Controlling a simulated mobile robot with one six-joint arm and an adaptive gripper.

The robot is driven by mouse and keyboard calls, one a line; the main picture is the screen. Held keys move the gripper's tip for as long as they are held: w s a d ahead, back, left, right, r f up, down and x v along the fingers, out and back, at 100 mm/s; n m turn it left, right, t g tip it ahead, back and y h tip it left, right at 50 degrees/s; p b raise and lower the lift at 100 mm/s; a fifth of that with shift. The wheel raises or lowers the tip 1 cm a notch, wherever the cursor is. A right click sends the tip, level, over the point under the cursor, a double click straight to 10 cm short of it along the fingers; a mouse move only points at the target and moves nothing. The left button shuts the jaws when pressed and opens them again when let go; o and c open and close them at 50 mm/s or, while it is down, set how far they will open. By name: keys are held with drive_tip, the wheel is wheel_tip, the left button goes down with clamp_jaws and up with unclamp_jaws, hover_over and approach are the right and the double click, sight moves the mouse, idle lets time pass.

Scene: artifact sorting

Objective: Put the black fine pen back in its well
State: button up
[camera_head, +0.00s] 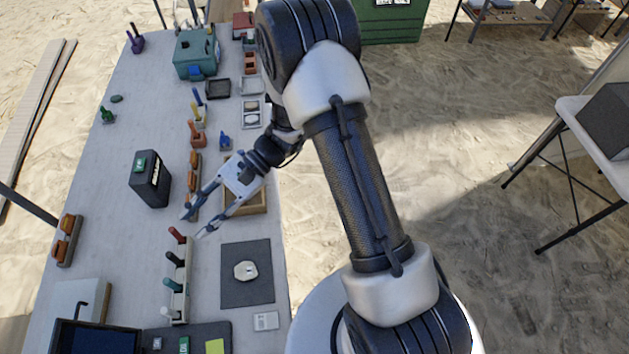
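A pale rack (182,292) stands on the table at lower left centre. Whether each sits in a well cannot be seen. My gripper (191,227) is open, its two fingers spread just right of the red piece and above the rack's far end. I see nothing between the fingertips.
A black box (151,180) stands left of my gripper. A wooden tray (258,205) lies partly under it. A dark mat (235,295) with a pale stone (245,270) lies right of the rack. A monitor (97,338) is at front left. The table's left middle is mostly clear.

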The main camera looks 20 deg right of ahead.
drive_tip(key=s+d+r+n+t+h, duration=0.4)
drive_tip(key=s+d+r+h, duration=0.3)
drive_tip(key=d+r, duration=0.2)
drive_tip(key=s+d+r+n+t+h, duration=0.5)
drive_tip(key=d+r, duration=0.5)
drive_tip(key=d, duration=0.2)
drive_tip(key=shift+s+d+r+n+h, duration=0.2)
drive_tip(key=shift+s+d+n+h, duration=0.2)
drive_tip(key=shift+s+h, duration=0.7)
drive_tip(key=shift+s, duration=0.2)
